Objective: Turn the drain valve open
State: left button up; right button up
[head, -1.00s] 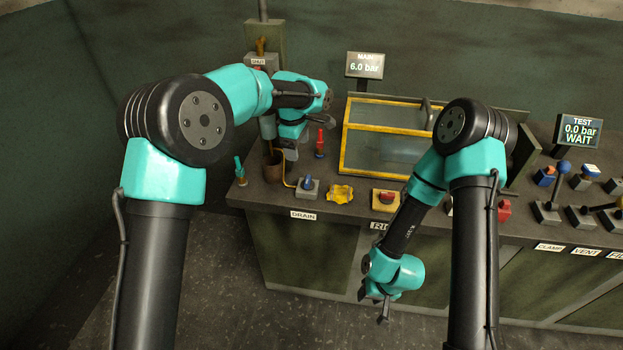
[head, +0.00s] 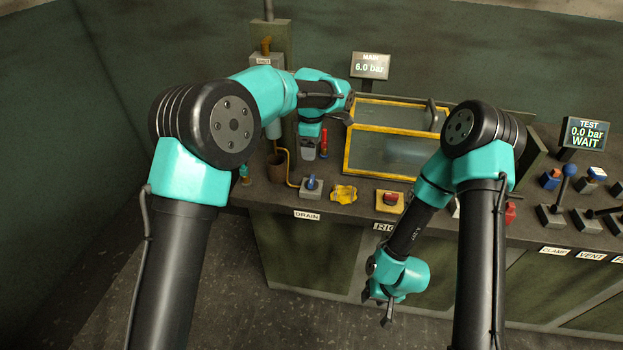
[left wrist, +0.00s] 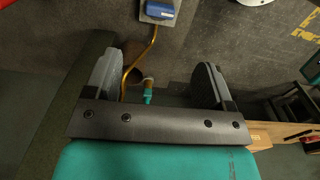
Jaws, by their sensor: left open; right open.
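The drain valve (head: 311,186) is a small grey box with a blue handle on the bench, behind the DRAIN label (head: 306,215). In the left wrist view its blue handle (left wrist: 158,11) shows at the top edge, beyond the fingers. My left gripper (head: 308,152) is open and empty, pointing down behind the valve and apart from it. The left wrist view shows its two fingers (left wrist: 155,78) spread wide. My right gripper (head: 379,303) is open and empty, hanging low in front of the bench.
A red-handled lever (head: 324,143) stands close beside my left gripper. A brown cup (head: 277,166) and yellow tube (head: 290,172) are left of the valve. A yellow cloth (head: 343,194) and red button box (head: 389,201) lie right. A yellow-framed glass case (head: 372,157) stands behind.

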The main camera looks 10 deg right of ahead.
aim_at(311, 179)
pick_arm(q)
notch_tip(311, 179, down, 14)
jog(key=shift+r, duration=0.2)
jog(key=shift+c, duration=0.4)
jog(key=c, duration=0.9)
jog(key=shift+o, duration=0.2)
